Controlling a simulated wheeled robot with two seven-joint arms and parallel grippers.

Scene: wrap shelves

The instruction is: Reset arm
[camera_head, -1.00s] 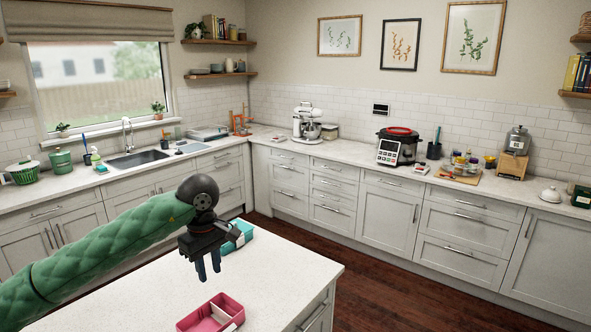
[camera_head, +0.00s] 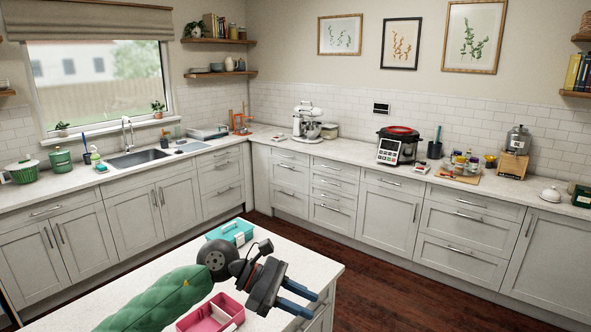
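My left arm, in a green quilted sleeve, comes in from the bottom left of the head view. Its black gripper with blue fingers (camera_head: 297,298) is above the right part of the island's white top. The fingers point right, spread a little apart, with a gap between them and nothing held. A pink open box (camera_head: 212,316) lies on the island just left of the gripper. A teal box (camera_head: 231,232) lies behind the arm's wrist. My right gripper is not in view.
The island top (camera_head: 150,284) is partly covered by my arm. Dark wooden floor (camera_head: 385,280) separates it from the back counter (camera_head: 350,153). That counter holds a stand mixer (camera_head: 306,122), a multicooker (camera_head: 396,147) and a board with jars (camera_head: 460,168).

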